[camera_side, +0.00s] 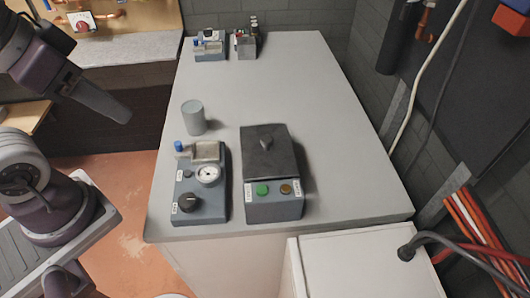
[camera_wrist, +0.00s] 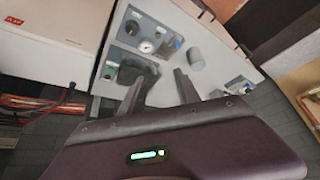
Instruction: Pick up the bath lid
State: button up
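The bath lid (camera_side: 265,160) is a dark, flat, square cover with a small knob on top. It lies on the grey bath unit (camera_side: 275,207), which has a green and an amber button on its front. In the wrist view the lid (camera_wrist: 143,67) is partly hidden behind one finger. My gripper (camera_wrist: 158,77) is open, its two fingers apart with nothing held between them. In the side view my arm is at the left, off the table's edge and well apart from the lid.
A grey unit with a gauge and black knob (camera_side: 202,185) stands left of the bath. A grey cylinder (camera_side: 193,118) stands behind it. Two small devices (camera_side: 209,45) (camera_side: 245,43) are at the table's far end. The middle and right of the table (camera_side: 310,95) are clear.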

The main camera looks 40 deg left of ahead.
jog(key=shift+o, duration=0.7)
jog(key=n+g, duration=0.5)
jog(key=n, duration=1.2)
send_over(267, 139)
jog(key=s+a, duration=0.1)
jog(key=a, duration=0.1)
notch_tip(267, 139, down, 9)
jog(key=shift+n+g, duration=0.3)
jog(key=shift+n, duration=0.2)
jog(key=f, duration=0.2)
jog(key=d+f, duration=0.1)
jog(key=f, duration=0.2)
jog(key=w+d+f, duration=0.1)
jog(key=f, duration=0.1)
jog(key=shift+f, duration=0.75)
grip_shut()
